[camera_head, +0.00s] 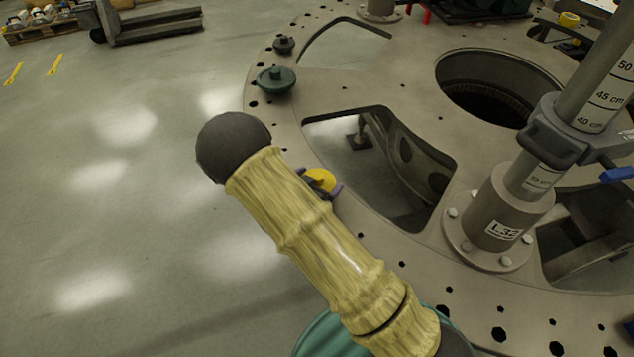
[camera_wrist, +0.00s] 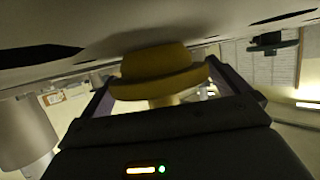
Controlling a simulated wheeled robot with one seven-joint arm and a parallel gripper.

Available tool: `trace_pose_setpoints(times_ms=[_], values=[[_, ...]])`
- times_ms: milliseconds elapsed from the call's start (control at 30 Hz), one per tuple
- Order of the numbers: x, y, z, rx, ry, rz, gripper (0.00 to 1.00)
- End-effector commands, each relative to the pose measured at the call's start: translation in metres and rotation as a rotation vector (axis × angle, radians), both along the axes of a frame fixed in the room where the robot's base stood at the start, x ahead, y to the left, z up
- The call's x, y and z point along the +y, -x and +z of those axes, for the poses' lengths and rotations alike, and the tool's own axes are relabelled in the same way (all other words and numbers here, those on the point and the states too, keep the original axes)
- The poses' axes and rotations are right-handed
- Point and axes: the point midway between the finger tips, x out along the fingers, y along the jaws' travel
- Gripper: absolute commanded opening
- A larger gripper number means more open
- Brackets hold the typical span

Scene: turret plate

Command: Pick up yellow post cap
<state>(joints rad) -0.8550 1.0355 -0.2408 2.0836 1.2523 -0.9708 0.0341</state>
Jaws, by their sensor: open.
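The yellow post cap (camera_head: 320,180) shows in the head view near the plate's left rim, partly hidden behind my bamboo-patterned arm. In the wrist view the yellow cap (camera_wrist: 156,75) sits in the middle, close up, with a wide brim and a paler stem below it. My gripper (camera_wrist: 168,88) is open, with one purple-grey finger on each side of the cap. In the head view only bits of the fingers (camera_head: 322,188) show beside the cap. Whether the fingers touch the cap cannot be told.
The round turret plate (camera_head: 370,90) has large cutouts and many small holes. A green cap (camera_head: 276,80) and a smaller dark one (camera_head: 284,44) sit on its left rim. A grey post (camera_head: 500,215) labelled L32 stands at right. Open floor (camera_head: 110,180) lies left.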

Motion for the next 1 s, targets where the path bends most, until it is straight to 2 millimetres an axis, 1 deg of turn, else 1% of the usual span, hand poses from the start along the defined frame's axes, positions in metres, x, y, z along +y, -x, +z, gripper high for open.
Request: trace_pose_setpoints(times_ms=[367,400,467,500,600,867,1000], values=[[0.001,0.001,0.0,0.0,0.0,0.0,1.0],[0.001,0.001,0.0,0.0,0.0,0.0,0.98],[0.001,0.001,0.0,0.0,0.0,0.0,0.86],[0.001,0.001,0.0,0.0,0.0,0.0,0.78],[0.001,0.0,0.001,-0.001,0.0,0.001,0.61],[0.0,0.0,0.002,-0.001,0.0,0.0,0.61],[0.0,0.0,0.011,-0.002,-0.001,-0.001,0.61]])
